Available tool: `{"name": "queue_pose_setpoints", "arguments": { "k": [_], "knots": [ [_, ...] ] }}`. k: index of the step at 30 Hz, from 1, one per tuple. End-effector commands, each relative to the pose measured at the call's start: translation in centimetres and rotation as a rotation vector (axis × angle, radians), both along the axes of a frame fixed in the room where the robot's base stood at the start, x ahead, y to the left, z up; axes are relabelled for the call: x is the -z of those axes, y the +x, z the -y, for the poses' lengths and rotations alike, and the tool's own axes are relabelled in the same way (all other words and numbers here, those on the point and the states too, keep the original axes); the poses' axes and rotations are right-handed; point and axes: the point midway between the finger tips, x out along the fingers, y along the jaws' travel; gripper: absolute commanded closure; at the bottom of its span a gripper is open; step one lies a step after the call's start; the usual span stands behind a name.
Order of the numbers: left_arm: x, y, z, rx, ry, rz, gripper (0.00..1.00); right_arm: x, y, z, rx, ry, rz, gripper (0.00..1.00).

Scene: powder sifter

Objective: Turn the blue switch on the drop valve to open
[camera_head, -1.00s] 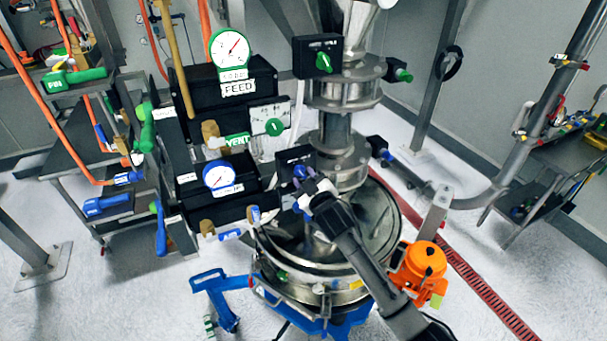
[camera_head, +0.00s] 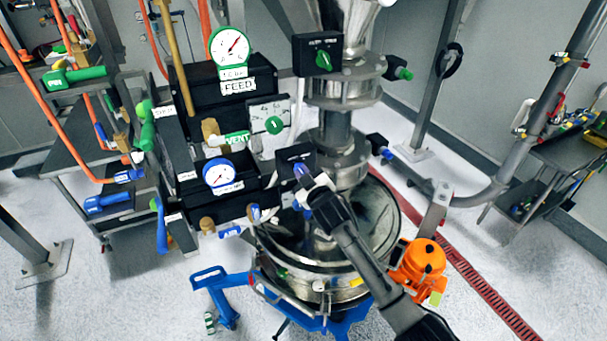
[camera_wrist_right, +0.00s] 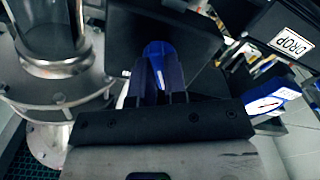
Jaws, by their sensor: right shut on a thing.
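The drop valve's black box (camera_head: 295,158) is on the column below the feed valve, above the round sifter. Its blue switch (camera_head: 300,171) is on the front and partly covered by my right gripper (camera_head: 306,184). In the right wrist view the blue switch (camera_wrist_right: 158,52) is between the two dark fingers of my right gripper (camera_wrist_right: 156,78), which is shut on it. A panel labelled DROP (camera_wrist_right: 291,44) shows at the upper right there. I cannot read the switch's setting. My left gripper is not in view.
The feed valve box with a green switch (camera_head: 323,61) is above. Gauges (camera_head: 219,174), pipes and the VENT handle (camera_head: 236,139) crowd the left. The sifter bowl (camera_head: 285,262) is below, with an orange motor (camera_head: 420,265) at its right.

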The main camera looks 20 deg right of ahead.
Motion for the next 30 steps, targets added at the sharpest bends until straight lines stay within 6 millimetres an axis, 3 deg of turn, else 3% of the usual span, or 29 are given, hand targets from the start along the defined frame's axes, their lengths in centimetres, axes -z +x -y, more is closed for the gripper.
{"name": "queue_pose_setpoints", "arguments": {
  "k": [14, 30],
  "knots": [
    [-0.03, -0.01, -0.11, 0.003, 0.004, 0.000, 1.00, 0.02, 0.01, -0.01, 0.000, 0.068, -0.006, 1.00],
    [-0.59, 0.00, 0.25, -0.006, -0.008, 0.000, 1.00, -0.04, 0.03, 0.08, 0.002, 0.537, -0.041, 1.00]
  ]
}}
